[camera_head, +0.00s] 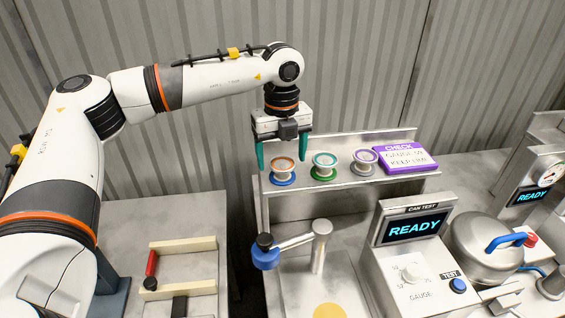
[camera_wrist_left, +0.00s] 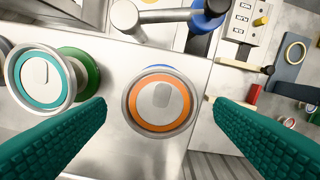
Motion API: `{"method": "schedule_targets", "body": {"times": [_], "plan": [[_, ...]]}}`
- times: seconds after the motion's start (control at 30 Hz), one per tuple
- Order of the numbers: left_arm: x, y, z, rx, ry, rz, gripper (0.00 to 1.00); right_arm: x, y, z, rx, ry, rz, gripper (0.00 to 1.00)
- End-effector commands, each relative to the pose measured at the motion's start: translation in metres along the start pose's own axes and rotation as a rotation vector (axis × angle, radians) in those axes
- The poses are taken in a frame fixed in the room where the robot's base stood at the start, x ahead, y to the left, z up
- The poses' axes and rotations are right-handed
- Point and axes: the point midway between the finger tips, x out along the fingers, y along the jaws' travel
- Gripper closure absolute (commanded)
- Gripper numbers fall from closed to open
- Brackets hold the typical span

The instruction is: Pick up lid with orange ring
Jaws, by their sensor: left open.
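The lid with the orange ring (camera_head: 283,163) sits on a stand with a blue base at the left of the metal shelf. In the left wrist view this lid (camera_wrist_left: 161,99) lies between and beyond the fingertips, seen from above. My left gripper (camera_head: 282,165) is open and points down over it, with a teal finger on either side; the wrist view shows both fingers (camera_wrist_left: 160,115) apart and empty. A lid with a teal ring (camera_head: 324,159) on a green base and a lid with a purple ring (camera_head: 365,156) stand to its right. My right gripper is not in view.
A purple-topped CHECK sign (camera_head: 405,158) stands at the shelf's right end. Below the shelf are a post with a blue-ended arm (camera_head: 298,243), the CAN TEST box (camera_head: 415,240) and a metal pot (camera_head: 487,245). A left table (camera_head: 125,222) holds wooden blocks. A corrugated wall is behind.

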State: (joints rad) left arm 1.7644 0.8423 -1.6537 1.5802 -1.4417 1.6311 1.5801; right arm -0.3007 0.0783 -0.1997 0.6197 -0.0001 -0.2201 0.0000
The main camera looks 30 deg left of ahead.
Motion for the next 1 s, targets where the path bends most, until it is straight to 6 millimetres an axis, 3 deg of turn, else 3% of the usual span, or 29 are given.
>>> {"method": "schedule_targets", "body": {"times": [0.8,1.0], "plan": [[0.0045,0.0001,0.0002,0.001,-0.001,0.0,0.23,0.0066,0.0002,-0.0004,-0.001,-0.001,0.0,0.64],[0.0044,0.0001,0.0001,0.001,0.0,0.0,0.56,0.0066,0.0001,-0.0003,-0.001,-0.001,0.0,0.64]]}}
